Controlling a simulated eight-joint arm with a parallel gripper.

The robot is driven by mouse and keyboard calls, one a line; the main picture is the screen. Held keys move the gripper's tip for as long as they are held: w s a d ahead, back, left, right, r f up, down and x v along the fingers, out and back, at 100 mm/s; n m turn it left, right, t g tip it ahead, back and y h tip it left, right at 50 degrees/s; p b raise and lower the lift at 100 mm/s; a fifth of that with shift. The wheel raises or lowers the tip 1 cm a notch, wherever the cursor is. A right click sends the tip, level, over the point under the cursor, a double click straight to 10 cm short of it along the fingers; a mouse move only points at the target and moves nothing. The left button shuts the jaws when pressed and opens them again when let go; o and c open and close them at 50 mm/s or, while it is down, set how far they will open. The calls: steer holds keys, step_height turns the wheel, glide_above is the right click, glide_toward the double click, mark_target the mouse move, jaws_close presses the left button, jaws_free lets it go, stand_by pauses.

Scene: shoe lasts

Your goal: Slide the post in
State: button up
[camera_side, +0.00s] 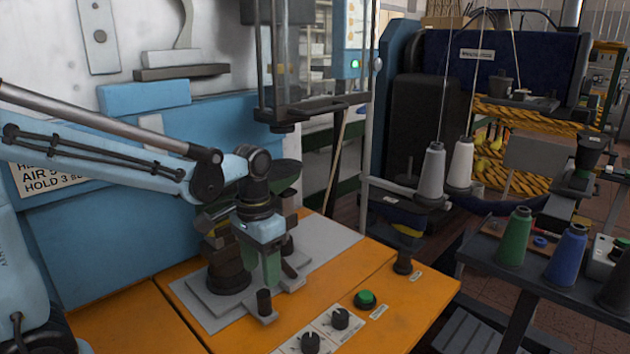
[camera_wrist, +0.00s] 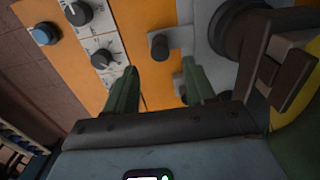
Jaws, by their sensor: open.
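A short dark upright cylinder, which looks like the post (camera_side: 264,302), stands on a small grey bracket (camera_side: 272,316) at the front of the work plate. The wrist view shows this post (camera_wrist: 159,46) beyond and between my two green fingers, apart from them. My gripper (camera_side: 271,272) points down just behind the post, and its fingers (camera_wrist: 162,70) are apart with nothing between the tips. A wide dark round fixture (camera_side: 230,272) stands left of my gripper; it also shows in the wrist view (camera_wrist: 238,32). I cannot tell which opening takes the post.
A grey plate (camera_side: 205,314) lies on the orange bench (camera_side: 395,308). Dark knobs (camera_side: 340,318) and a green button (camera_side: 365,298) sit at the bench's front right. A dark green shape (camera_side: 286,171) is behind my wrist. Thread cones (camera_side: 515,238) stand farther right.

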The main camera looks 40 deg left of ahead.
mark_target(263, 293)
steer(key=shift+f, duration=4.1)
jaws_close()
